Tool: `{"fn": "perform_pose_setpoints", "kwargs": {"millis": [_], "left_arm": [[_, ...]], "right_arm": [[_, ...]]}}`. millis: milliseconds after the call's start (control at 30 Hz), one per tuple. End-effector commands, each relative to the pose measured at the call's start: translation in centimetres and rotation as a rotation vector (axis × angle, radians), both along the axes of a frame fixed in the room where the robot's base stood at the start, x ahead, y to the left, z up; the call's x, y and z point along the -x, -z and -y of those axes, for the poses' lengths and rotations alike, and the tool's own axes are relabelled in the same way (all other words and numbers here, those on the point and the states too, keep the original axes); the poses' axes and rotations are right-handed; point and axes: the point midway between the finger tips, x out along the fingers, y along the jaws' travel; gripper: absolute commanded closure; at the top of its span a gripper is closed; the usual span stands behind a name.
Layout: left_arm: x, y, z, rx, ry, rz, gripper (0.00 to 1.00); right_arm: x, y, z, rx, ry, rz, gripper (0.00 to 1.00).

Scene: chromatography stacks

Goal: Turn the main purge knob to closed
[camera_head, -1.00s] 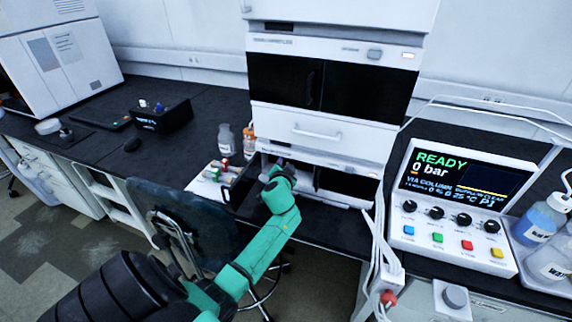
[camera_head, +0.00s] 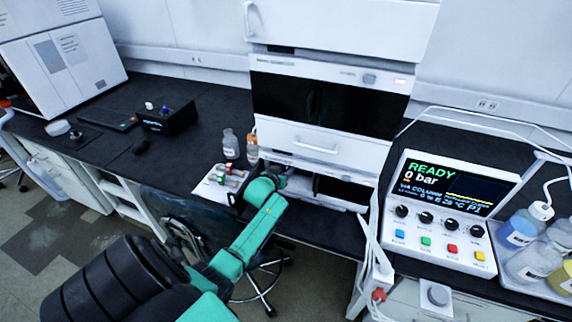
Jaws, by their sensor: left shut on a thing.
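My left arm comes up from the lower left, and its green wrist reaches the lower left side of the white instrument stack (camera_head: 325,143). My left gripper (camera_head: 238,200) is small and dark in the head view, low beside the stack, by a white tray (camera_head: 208,191) with several colour-capped pieces. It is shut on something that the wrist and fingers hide. I cannot tell which knob is the main purge knob. A round grey knob (camera_head: 438,295) is on a white plate under the right bench, away from the gripper. My right gripper is not in view.
A control panel (camera_head: 445,215) reading READY and 0 bar stands on the right bench, with bottles (camera_head: 518,229) beside it. A clear bottle (camera_head: 230,145) and an amber one (camera_head: 252,147) stand left of the stack. A stool stands below the left bench edge. White tubing hangs right of the stack.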

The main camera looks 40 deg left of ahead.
Motion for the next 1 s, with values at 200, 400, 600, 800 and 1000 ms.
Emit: {"fn": "perform_pose_setpoints", "kwargs": {"millis": [200, 400, 600, 800, 1000], "left_arm": [[0.12, 0.00, -0.17, 0.114, 0.000, 0.037, 1.00], [0.12, 0.15, -0.19, 0.171, 0.000, 0.057, 1.00], [0.13, 0.24, -0.17, 0.191, -0.001, 0.063, 1.00], [0.13, 0.26, -0.16, 0.192, -0.001, 0.063, 1.00], [0.11, 0.23, -0.15, 0.191, -0.001, 0.063, 0.44]], "right_arm": [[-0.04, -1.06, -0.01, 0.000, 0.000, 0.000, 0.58], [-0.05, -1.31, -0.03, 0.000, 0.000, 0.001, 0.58], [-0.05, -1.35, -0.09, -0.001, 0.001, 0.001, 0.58], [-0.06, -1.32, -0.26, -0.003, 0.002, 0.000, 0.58], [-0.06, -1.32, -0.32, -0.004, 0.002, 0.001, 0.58]]}}
